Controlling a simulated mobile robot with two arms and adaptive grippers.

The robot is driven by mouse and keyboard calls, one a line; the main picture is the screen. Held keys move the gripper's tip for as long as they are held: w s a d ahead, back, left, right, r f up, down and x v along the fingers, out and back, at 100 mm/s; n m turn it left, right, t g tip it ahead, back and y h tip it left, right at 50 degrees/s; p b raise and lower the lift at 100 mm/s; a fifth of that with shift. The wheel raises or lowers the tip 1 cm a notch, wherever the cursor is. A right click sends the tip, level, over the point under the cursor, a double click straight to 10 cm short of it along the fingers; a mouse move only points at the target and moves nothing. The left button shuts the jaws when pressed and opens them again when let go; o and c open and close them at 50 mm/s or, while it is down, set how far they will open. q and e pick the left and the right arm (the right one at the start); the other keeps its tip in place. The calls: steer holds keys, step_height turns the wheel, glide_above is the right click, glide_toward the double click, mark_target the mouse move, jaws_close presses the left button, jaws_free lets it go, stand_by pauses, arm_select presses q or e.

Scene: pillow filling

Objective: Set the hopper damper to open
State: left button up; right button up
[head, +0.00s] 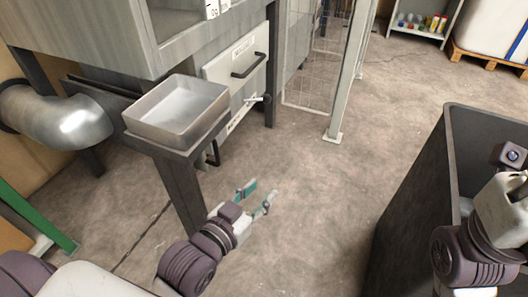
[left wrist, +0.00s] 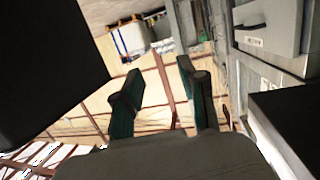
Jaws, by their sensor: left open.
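The hopper machine (head: 160,30) stands at the upper left of the head view. On its front is a pale panel (head: 222,70) with a dark bar handle (head: 249,65). Below that handle a small light lever with a dark knob (head: 264,98) sticks out to the right; I cannot read the labels, nor tell the damper's setting. My left gripper (head: 258,195) is open and empty over the floor, below and apart from the lever. Its teal fingers show spread in the left wrist view (left wrist: 160,75). Of my right arm only the wrist shows at the right edge; its fingers are out of frame.
A square metal tray (head: 180,120) on a dark post stands between my left arm and the panel. A large dark bin (head: 415,200) is at the right. A light post (head: 350,75) with mesh fencing rises behind. The concrete floor between is clear.

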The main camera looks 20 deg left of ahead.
arm_select(q)
step_height(320, 180, up, 13)
steer(key=d+t+h, duration=0.1)
steer(key=t+h, duration=0.1)
steer(key=t, duration=0.4)
steer(key=shift+s+d+p, duration=0.15)
steer(key=shift+p, duration=0.2)
steer(key=shift+f, duration=0.15)
